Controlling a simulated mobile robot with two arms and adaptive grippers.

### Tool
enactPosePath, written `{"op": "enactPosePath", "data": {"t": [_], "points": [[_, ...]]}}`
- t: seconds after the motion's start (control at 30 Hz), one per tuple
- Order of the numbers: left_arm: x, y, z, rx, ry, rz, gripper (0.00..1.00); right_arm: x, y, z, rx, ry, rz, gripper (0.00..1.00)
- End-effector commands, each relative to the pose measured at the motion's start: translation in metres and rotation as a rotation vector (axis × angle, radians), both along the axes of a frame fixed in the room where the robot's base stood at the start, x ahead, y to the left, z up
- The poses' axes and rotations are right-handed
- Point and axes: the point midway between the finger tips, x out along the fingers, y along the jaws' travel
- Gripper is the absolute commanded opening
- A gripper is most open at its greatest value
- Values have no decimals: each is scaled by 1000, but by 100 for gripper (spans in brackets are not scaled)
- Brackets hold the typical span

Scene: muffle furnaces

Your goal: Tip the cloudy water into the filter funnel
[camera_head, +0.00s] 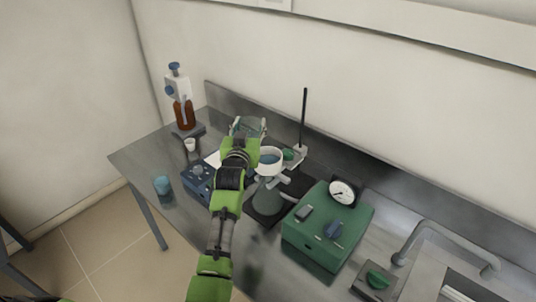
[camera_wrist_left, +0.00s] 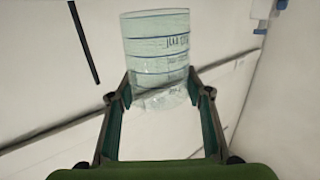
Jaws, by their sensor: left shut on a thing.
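A clear glass beaker (camera_head: 249,124) with blue graduation lines is held by my left gripper (camera_head: 243,139) above the bench. The beaker (camera_wrist_left: 158,35) also shows in the left wrist view, between the two fingers of the gripper (camera_wrist_left: 158,90). Its contents are hard to make out, and I cannot tell its tilt against the bench. The filter funnel (camera_head: 270,157), a white cup with a bluish inside, sits on a grey conical flask (camera_head: 267,201). The beaker is just behind and left of the funnel, apart from it. My right gripper is out of view.
A black stand rod (camera_head: 304,120) rises right of the funnel. A green pump box (camera_head: 320,250) with a gauge stands to the right, and a sink tap (camera_head: 440,228) beyond. A brown bottle (camera_head: 184,113), small white cup (camera_head: 190,145), blue cup (camera_head: 162,185) and blue box (camera_head: 198,181) are left.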

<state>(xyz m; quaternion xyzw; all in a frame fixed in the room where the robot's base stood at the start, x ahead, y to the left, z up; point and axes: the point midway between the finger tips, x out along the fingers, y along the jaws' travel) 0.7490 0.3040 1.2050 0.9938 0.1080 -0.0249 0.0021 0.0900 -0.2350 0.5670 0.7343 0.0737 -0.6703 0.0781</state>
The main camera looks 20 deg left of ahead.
Motion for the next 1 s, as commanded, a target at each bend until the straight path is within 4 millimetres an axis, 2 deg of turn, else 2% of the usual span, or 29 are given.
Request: {"op": "enactPosePath", "data": {"t": [0.03, 0.2, 0.5, 1.0], "points": [[0, 0, 8, 1, -4, 0, 2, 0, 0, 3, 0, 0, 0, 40], [0, 0, 22, 2, -4, 0, 2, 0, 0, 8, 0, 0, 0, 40], [0, 0, 42, 2, -4, 0, 2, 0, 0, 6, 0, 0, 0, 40], [-2, 0, 42, 2, -1, -1, 2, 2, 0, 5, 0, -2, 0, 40]]}}
